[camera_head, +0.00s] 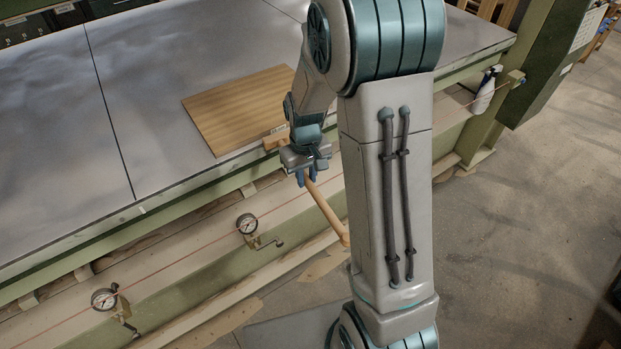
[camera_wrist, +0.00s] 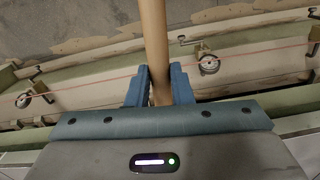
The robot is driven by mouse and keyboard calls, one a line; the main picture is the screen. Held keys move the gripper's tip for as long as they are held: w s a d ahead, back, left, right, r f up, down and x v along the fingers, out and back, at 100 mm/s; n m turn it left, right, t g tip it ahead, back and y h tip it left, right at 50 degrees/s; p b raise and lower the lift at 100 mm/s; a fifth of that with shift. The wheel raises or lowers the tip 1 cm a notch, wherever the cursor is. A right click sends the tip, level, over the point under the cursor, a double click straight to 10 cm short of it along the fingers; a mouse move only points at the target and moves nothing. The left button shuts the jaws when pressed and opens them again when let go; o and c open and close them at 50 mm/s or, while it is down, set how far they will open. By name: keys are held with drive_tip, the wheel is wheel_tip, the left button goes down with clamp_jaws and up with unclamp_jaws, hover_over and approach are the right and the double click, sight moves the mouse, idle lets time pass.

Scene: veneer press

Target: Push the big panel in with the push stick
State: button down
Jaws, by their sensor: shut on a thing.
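The big panel (camera_head: 235,108), a flat light-brown wood sheet, lies on the grey metal press table near its front edge. My gripper (camera_head: 307,178) is shut on the handle of the wooden push stick (camera_head: 328,212), just in front of the table edge. The stick's handle slants down toward the lower right, and its far end is partly behind my arm. A wooden block (camera_head: 274,139), seemingly the stick's head, is at the panel's near edge; I cannot tell whether they touch. In the wrist view the handle (camera_wrist: 154,35) runs between the blue fingers (camera_wrist: 157,78).
The grey press table (camera_head: 60,130) is clear left of the panel. Along its green front are pressure gauges (camera_head: 247,224) with valve handles and a thin red line. A white spray bottle (camera_head: 487,90) stands at the right end. Concrete floor (camera_head: 500,250) is open at right.

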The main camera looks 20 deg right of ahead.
sight(281, 142)
drive_tip(key=shift+w+a+r+p, duration=0.15)
drive_tip(key=shift+w+a, duration=0.4)
drive_tip(key=shift+w, duration=1.6)
drive_tip(key=shift+w+a+r+p, duration=0.1)
drive_tip(key=shift+w+a+p, duration=0.3)
drive_tip(key=shift+w, duration=1.75)
drive_tip(key=shift+w+a+r+p, duration=0.1)
drive_tip(key=shift+w+a, duration=0.6)
drive_tip(key=shift+w, duration=1.45)
drive_tip(key=shift+w+a, duration=0.2)
drive_tip(key=shift+w, duration=1.2)
drive_tip(key=shift+d, duration=0.1)
drive_tip(key=shift+s+d, duration=0.15)
drive_tip(key=shift+s, duration=0.35)
drive_tip(key=s, duration=0.2)
drive_tip(key=s+d+r, duration=0.1)
drive_tip(key=s, duration=0.2)
drive_tip(key=s+r+b, duration=0.1)
drive_tip(key=s, duration=0.2)
drive_tip(key=shift+s+d+r, duration=0.2)
drive_tip(key=shift+s+d, duration=0.05)
drive_tip(key=shift+d, duration=0.1)
wheel_tip(281, 142, down, 11)
drive_tip(key=s+d+m, duration=0.2)
drive_tip(key=shift+s, duration=0.35)
